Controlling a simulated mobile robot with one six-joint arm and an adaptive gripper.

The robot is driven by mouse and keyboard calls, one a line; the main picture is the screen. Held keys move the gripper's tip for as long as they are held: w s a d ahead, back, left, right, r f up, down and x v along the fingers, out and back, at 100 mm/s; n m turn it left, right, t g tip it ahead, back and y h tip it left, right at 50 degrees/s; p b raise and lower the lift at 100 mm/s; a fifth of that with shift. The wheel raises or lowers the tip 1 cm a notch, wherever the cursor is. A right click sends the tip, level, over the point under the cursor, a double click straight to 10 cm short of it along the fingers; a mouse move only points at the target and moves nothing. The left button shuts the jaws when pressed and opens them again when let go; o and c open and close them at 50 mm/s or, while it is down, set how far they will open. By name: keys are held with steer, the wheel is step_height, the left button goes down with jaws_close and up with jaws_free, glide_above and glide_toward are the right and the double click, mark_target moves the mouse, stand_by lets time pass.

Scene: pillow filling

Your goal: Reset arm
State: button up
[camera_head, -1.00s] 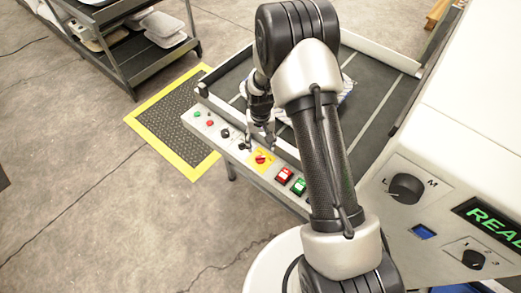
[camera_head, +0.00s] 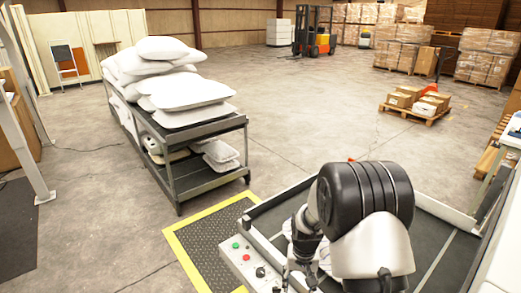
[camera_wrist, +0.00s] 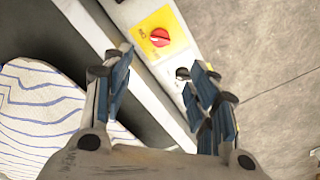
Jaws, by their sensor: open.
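My gripper (camera_wrist: 160,95) is open and empty in the wrist view, its fingers spread over the edge of the machine's control panel (camera_wrist: 150,65). A red knob on a yellow plate (camera_wrist: 160,37) shows just beyond the fingers. In the head view my arm is folded over the machine's dark bed (camera_head: 428,232), and my gripper (camera_head: 298,278) is low at the picture's bottom, partly cut off. A white pillow with blue wavy lines (camera_wrist: 45,110) lies on the bed, left of the gripper in the wrist view. My arm mostly hides it in the head view.
A dark cart (camera_head: 205,130) stacked with white pillows (camera_head: 165,75) stands beyond a yellow-edged floor mat (camera_head: 205,240). Pallets of boxes (camera_head: 415,100) and an orange forklift (camera_head: 318,42) are farther back. Open concrete floor (camera_head: 310,120) lies between them.

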steer(key=s+r+n+t, duration=0.1)
steer(key=s+r, duration=0.4)
steer(key=r, duration=0.6)
steer(key=s+r+t, duration=0.1)
steer(key=s+r, duration=0.4)
steer(key=r, duration=0.7)
steer(key=s+r+t, duration=0.1)
steer(key=s+r, duration=0.2)
steer(key=s, duration=0.5)
steer(key=s+r+n+t, duration=0.1)
steer(key=s+r, duration=0.2)
steer(key=s, duration=0.6)
steer(key=shift+s+r, duration=0.25)
steer(key=shift+r, duration=0.05)
